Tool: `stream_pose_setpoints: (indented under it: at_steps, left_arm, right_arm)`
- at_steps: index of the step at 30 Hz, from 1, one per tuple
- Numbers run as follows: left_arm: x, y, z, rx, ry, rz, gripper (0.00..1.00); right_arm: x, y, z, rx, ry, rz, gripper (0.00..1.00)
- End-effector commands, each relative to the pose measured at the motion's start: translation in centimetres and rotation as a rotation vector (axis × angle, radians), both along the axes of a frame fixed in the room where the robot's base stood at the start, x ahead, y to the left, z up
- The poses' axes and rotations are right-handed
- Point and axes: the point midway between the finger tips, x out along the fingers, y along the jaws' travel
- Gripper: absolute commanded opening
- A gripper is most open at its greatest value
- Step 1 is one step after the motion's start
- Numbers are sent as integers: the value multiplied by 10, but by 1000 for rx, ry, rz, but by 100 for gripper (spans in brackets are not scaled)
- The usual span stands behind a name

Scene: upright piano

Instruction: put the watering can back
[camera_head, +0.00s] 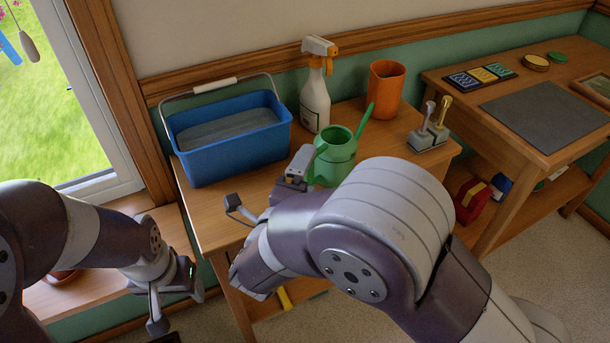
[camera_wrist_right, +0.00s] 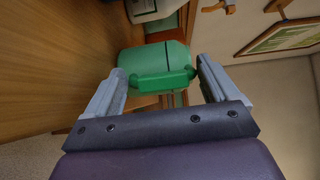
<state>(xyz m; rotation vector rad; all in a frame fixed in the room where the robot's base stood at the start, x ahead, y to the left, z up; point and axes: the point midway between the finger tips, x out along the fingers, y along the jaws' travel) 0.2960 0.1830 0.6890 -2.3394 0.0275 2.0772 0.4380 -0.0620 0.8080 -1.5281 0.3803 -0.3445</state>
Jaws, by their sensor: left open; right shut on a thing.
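The green watering can (camera_head: 338,155) is upright at the front of the wooden table, its spout pointing up to the right. I cannot tell whether its base touches the tabletop. My right gripper (camera_head: 268,186) is at the can's left side. In the right wrist view its two fingers (camera_wrist_right: 164,86) are shut across the can's green handle (camera_wrist_right: 162,80), with the can body just beyond. My forearm hides the lower right of the can in the head view. My left gripper (camera_head: 176,302) is open and empty, low at the left by the window sill.
On the table (camera_head: 210,222) stand a blue basin (camera_head: 228,150), a white and orange spray bottle (camera_head: 315,103), an orange pot (camera_head: 385,92) and small hand tools in a grey holder (camera_head: 430,130). A second table (camera_head: 480,75) with a grey mat (camera_head: 545,112) is at right.

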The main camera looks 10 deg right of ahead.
Motion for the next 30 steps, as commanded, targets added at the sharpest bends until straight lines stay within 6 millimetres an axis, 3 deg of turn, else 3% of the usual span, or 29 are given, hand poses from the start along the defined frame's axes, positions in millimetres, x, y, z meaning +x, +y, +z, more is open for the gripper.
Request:
stream_pose_setpoints:
  at_steps: [2,3,4,14,30]
  left_arm:
    - [0,0,-4,0,0,0,65]
    - [0,0,-4,0,0,0,65]
    - [0,0,-3,0,0,0,65]
    - [0,0,3,0,0,0,65]
    - [0,0,17,0,0,0,65]
  right_arm:
    - [0,0,-4,0,-1,0,44]
    - [0,0,-3,0,0,0,94]
    - [0,0,-3,0,0,0,100]
    - [-4,2,2,-1,0,3,100]
    - [-98,49,4,-1,0,4,100]
